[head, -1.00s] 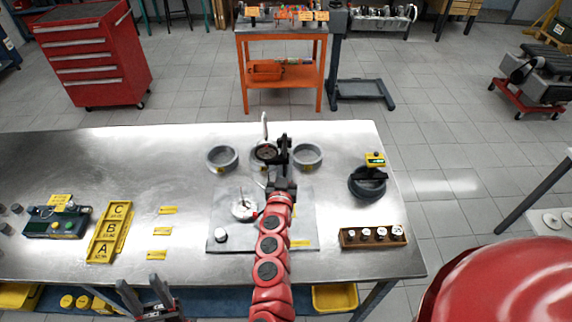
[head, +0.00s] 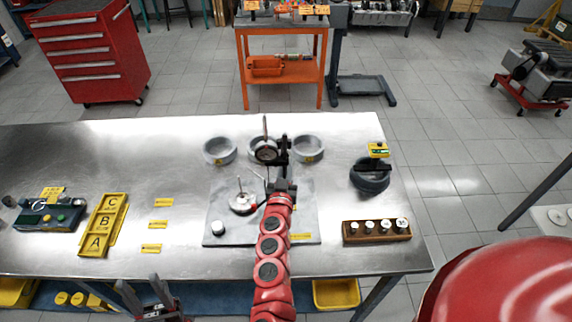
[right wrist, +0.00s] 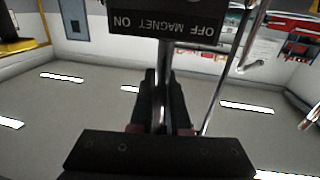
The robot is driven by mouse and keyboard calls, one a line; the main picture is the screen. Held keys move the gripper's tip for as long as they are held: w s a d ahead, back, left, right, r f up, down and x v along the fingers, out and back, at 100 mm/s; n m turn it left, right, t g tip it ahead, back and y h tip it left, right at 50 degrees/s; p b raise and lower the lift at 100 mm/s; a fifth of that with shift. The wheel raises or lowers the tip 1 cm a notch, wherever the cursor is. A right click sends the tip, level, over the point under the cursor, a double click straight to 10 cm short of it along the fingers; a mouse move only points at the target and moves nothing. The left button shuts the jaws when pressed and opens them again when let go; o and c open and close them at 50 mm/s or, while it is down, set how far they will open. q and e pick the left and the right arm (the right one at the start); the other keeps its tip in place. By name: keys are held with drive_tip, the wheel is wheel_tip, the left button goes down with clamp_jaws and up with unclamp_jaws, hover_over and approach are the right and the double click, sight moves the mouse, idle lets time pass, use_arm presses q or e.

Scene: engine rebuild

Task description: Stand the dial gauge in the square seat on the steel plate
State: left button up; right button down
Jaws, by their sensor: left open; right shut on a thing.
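The dial gauge (head: 266,153) has a round dial and a thin rod standing up above it. My right gripper (head: 284,166) is shut on its metal post, above the table in front of the middle grey ring. In the right wrist view the post (right wrist: 165,62) runs between the fingers to a black base block (right wrist: 170,20) marked OFF MAGNET ON. The steel plate (head: 228,236) lies on the table below my right arm. I cannot make out its square seat; my arm covers part of the plate. My left gripper (head: 141,289) is open and empty at the table's front edge.
A round part with a thin stem (head: 243,203) and a white cylinder (head: 218,227) are on the plate. Grey rings (head: 219,151) stand behind it. A wooden block with several pegs (head: 376,232) and a dark ring (head: 369,178) are right. Yellow ABC tray (head: 103,224) is left.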

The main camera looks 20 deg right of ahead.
drive_tip(key=shift+f, duration=0.35)
idle(0.9)
drive_tip(key=c, duration=0.8)
unclamp_jaws()
drive_tip(key=shift+s, duration=0.1)
drive_tip(key=shift+f, duration=0.1)
drive_tip(key=shift+s+a+b, duration=0.2)
drive_tip(key=shift+s+b, duration=0.05)
drive_tip(key=shift+b, duration=0.05)
drive_tip(key=b+v, duration=0.1)
drive_tip(key=v, duration=1.5)
drive_tip(key=shift+s+b, duration=0.35)
drive_tip(key=shift+s, duration=0.05)
